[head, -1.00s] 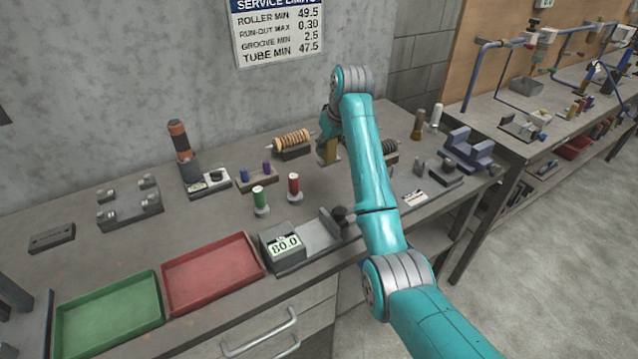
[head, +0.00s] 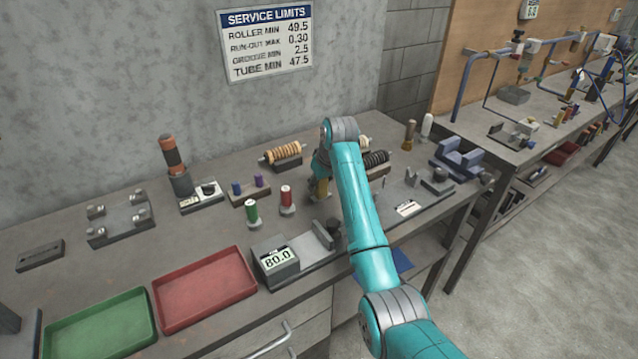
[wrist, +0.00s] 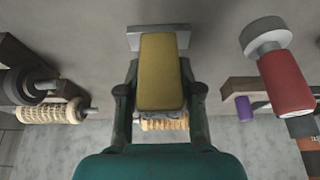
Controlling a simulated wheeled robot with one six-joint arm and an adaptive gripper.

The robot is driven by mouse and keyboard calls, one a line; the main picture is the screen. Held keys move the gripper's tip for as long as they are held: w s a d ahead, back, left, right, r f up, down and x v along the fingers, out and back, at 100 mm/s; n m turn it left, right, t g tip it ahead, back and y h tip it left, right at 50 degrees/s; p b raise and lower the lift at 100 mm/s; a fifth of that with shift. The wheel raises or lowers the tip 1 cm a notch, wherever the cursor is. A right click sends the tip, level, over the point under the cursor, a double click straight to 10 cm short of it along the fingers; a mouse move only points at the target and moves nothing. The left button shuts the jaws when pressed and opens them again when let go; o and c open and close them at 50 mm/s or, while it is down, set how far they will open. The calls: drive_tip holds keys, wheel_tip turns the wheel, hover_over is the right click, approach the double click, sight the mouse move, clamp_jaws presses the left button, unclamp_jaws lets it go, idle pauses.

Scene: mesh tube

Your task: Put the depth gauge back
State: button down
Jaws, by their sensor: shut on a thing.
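The depth gauge (wrist: 161,75) looks like a yellow block with a grey crossbar at its end. My gripper (wrist: 160,95) is shut on its yellow body, one finger on each side, in the wrist view. In the head view the gauge (head: 320,189) shows below my gripper, just right of the red-topped piece (head: 287,197); my arm partly hides the area. I cannot tell whether its lower end touches the bench. Its resting place is not clearly identifiable.
A grey device reading 80.0 (head: 277,260) stands at the bench's front. A red tray (head: 205,288) and green tray (head: 100,328) lie left. Mesh rollers, a tan one (head: 283,153) and a dark one (head: 376,159), stand behind. A green-topped piece (head: 251,212) stands near.

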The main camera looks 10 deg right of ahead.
drive_tip(key=c, duration=0.8)
unclamp_jaws()
drive_tip(key=shift+o, duration=0.2)
drive_tip(key=v, duration=1.2)
drive_tip(key=shift+r, duration=0.1)
